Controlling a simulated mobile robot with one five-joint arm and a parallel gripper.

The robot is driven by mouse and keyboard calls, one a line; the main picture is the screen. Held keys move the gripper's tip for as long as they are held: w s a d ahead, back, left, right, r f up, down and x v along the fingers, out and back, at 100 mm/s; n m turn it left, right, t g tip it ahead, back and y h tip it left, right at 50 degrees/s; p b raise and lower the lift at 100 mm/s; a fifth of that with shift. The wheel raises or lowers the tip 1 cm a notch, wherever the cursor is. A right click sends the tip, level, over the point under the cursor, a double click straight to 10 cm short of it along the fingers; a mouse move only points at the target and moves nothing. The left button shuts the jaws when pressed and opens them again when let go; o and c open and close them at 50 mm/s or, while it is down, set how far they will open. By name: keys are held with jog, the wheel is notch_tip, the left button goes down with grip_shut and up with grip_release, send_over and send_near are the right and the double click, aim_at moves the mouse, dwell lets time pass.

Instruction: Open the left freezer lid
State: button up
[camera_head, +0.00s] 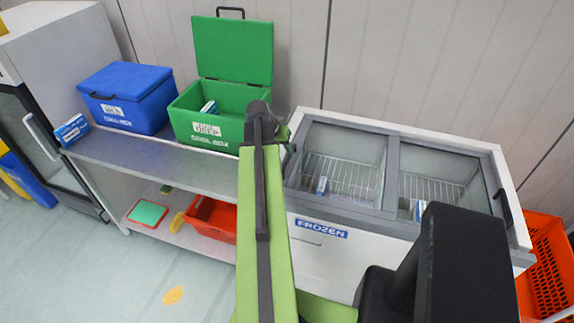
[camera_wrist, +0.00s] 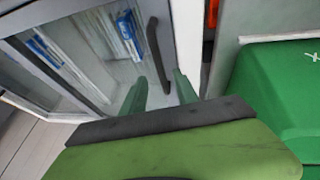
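The white chest freezer (camera_head: 318,240) has two grey-framed glass lids, both looking shut. The left freezer lid (camera_head: 345,145) is just right of my arm in the head view; its glass also shows in the wrist view (camera_wrist: 85,50). Its black handle (camera_wrist: 155,45) stands near the lid's edge in the wrist view. My gripper (camera_wrist: 159,76) is open, with a green fingertip on each side of the handle's lower part in the picture. I cannot tell whether they touch it. In the head view my arm's end mostly hides the gripper and this handle.
The right freezer lid (camera_head: 435,175) has a black handle (camera_head: 505,206). An open green cool box (camera_head: 215,120) stands close left of my wrist, on the steel table (camera_head: 150,152), beside a shut blue box (camera_head: 128,97). An orange crate (camera_head: 550,265) stands right of the freezer.

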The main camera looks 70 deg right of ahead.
aim_at(288, 157)
jog(key=b+x, duration=0.3)
jog(key=x, duration=0.2)
jog(key=shift+d+f, duration=0.1)
jog(key=shift+f, duration=0.15)
jog(key=shift+r, duration=0.1)
grip_shut()
dwell(0.8)
